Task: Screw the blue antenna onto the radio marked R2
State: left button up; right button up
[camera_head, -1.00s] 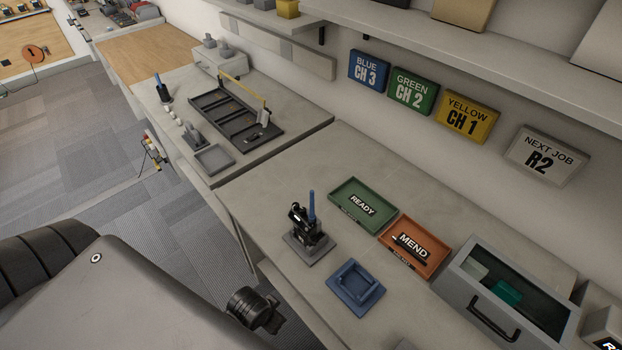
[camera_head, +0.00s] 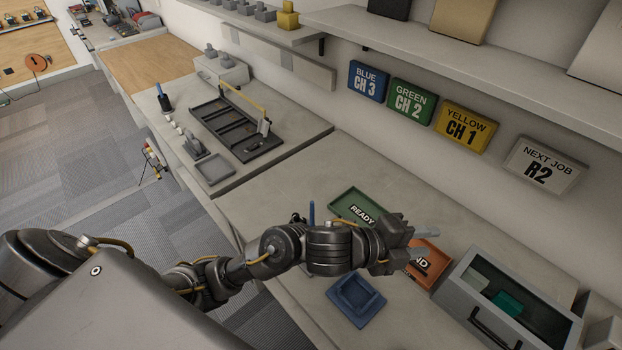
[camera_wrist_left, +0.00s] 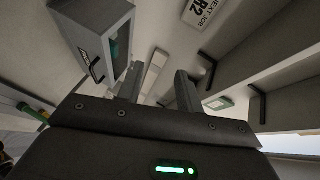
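A blue antenna (camera_head: 311,213) stands upright on the near bench; only its upper part shows above my left arm. The black radio under it and its grey stand are almost wholly hidden by that arm, so I cannot tell how the antenna is seated. My left gripper (camera_head: 426,243) is over the near bench, in front of the orange MEND tray (camera_head: 437,267), its fingers pointing right. In the left wrist view the left gripper (camera_wrist_left: 158,88) has its two fingers apart, with nothing between them. My right gripper is not in view.
A green READY tray (camera_head: 345,198), a blue cradle (camera_head: 349,312) and a grey glass-topped drawer box (camera_head: 459,287) surround the arm. A NEXT JOB R2 sign (camera_head: 541,165) hangs on the wall. Another radio with a blue antenna (camera_head: 161,98) stands on the far bench.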

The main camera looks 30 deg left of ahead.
pick_arm(q)
jog(key=s+d+r+m+g+h, duration=0.3)
jog(key=d+r+m+g, duration=0.15)
jog(key=m, duration=0.55)
notch_tip(320, 180, up, 2)
jog(key=m+g+y, duration=0.5)
jog(key=m+y, duration=0.9)
jog(key=m, duration=0.8)
send_over(312, 215)
jog(key=shift+w+a+r, duration=0.1)
jog(key=shift+a+r, duration=0.1)
jog(key=shift+a, duration=0.05)
notch_tip(312, 215, down, 11)
jog(key=shift+w+d+r+p, duration=0.1)
jog(key=shift+p, duration=1.15)
